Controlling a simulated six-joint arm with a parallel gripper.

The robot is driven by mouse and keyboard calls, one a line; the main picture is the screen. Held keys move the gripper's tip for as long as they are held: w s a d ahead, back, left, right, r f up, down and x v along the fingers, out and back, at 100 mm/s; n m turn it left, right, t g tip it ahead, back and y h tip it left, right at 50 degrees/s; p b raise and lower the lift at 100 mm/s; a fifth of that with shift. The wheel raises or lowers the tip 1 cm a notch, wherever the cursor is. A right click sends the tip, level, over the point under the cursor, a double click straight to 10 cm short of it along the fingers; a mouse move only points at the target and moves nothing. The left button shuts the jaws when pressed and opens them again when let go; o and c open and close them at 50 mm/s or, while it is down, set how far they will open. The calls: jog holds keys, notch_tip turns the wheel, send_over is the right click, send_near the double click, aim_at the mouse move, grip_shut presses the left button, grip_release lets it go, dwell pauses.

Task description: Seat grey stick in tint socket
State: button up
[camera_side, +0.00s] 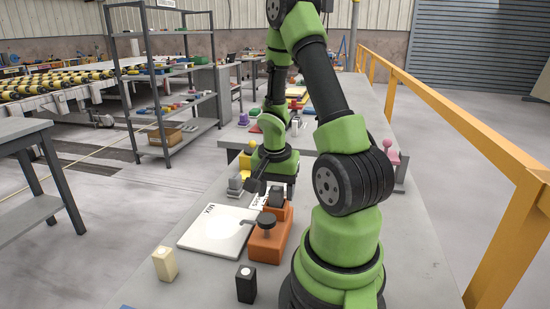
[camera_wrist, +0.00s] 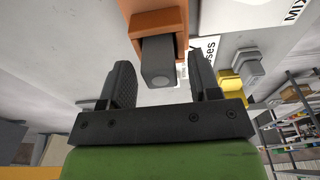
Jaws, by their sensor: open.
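A dark grey square stick (camera_wrist: 160,62) sticks out of an orange holder (camera_wrist: 155,22) in the wrist view. In the side view the stick (camera_side: 277,196) stands at the back of the orange holder (camera_side: 268,245). My gripper (camera_wrist: 162,85) is open, with one finger on each side of the stick's end and gaps on both sides. In the side view my gripper (camera_side: 258,186) is low, just behind and left of the stick. No socket is clearly marked as tint, so I cannot tell which it is.
A white slab (camera_side: 212,234) marked MIX lies left of the holder. A cream block (camera_side: 165,263) and a black block (camera_side: 246,284) stand in front. Yellow pieces (camera_wrist: 232,82) stand on the far side.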

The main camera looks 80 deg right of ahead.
notch_tip(320, 180, up, 11)
jog(key=a, duration=0.2)
jog(key=a+r+n+t+y, duration=0.1)
jog(key=a+r+n+t, duration=0.1)
jog(key=a, duration=0.4)
jog(key=a+r+n+t+y, duration=0.1)
jog(key=a+r+n+t, duration=0.1)
jog(key=a+r+n, duration=0.3)
jog(key=a+r+n+t+y, duration=0.1)
jog(key=a+r+n+t, duration=0.2)
jog(key=a+n, duration=0.4)
jog(key=shift+a+r, duration=0.3)
jog(key=shift+a, duration=0.85)
